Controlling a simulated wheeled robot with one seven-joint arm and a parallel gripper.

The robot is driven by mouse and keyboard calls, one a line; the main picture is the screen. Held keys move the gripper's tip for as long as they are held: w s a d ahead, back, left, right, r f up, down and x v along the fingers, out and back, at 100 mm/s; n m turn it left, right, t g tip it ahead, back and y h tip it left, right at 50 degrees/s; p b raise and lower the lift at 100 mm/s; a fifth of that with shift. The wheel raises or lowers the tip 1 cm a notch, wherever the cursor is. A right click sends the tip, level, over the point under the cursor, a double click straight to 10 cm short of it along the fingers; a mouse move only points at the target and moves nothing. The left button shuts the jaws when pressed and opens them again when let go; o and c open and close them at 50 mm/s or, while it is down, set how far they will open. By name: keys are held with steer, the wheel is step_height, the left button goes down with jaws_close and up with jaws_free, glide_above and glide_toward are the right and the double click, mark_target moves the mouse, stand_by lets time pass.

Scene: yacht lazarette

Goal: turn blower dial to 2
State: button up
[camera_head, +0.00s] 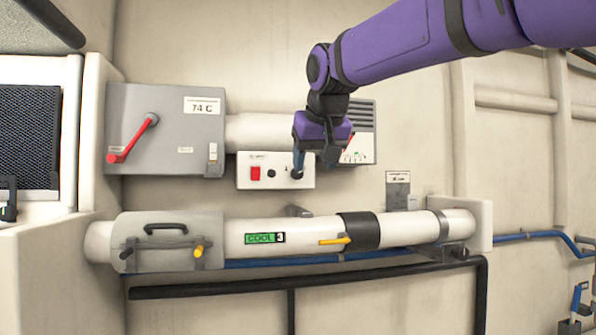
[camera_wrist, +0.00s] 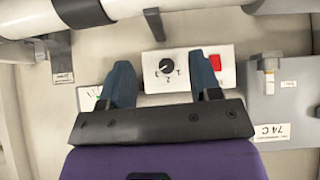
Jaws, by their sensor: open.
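The blower dial (camera_wrist: 165,66) is a small black knob on a white panel (camera_wrist: 185,82). In the wrist view it appears upside down, with printed numbers beside it. Its exact pointer setting is too small to tell. In the head view the dial (camera_head: 297,174) is at the panel's right end, close below a fingertip. My gripper (camera_head: 314,158) is open and empty in front of that end. In the wrist view the dial lies between the two spread fingers of my gripper (camera_wrist: 162,76), and neither finger is seen gripping it.
A red switch (camera_head: 255,173) and a dark round fitting (camera_head: 271,173) share the panel. A grey box (camera_head: 165,105) with a red lever is at left, and a vented box (camera_head: 363,125) is behind my gripper. A white pipe (camera_head: 300,231) with a yellow handle runs below.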

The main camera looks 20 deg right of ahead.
glide_toward(294, 171)
steer(key=d+x, duration=0.1)
steer(key=x, duration=0.8)
steer(key=shift+f+m+t, duration=0.25)
steer(key=shift+m+t, duration=0.05)
steer(key=shift+t, duration=0.1)
steer(key=shift+c, duration=0.5)
steer(key=c, duration=0.8)
steer(key=shift+a+h, duration=0.1)
steer(key=shift+h, duration=0.2)
steer(key=n+h, duration=0.1)
steer(key=h, duration=0.1)
steer(key=n+h, duration=0.2)
steer(key=h, duration=0.1)
steer(key=n+h, duration=0.2)
steer(key=h, duration=0.1)
steer(key=shift+w+a+f, duration=0.1)
steer(key=shift+a+f, duration=0.1)
steer(key=shift+a, duration=0.2)
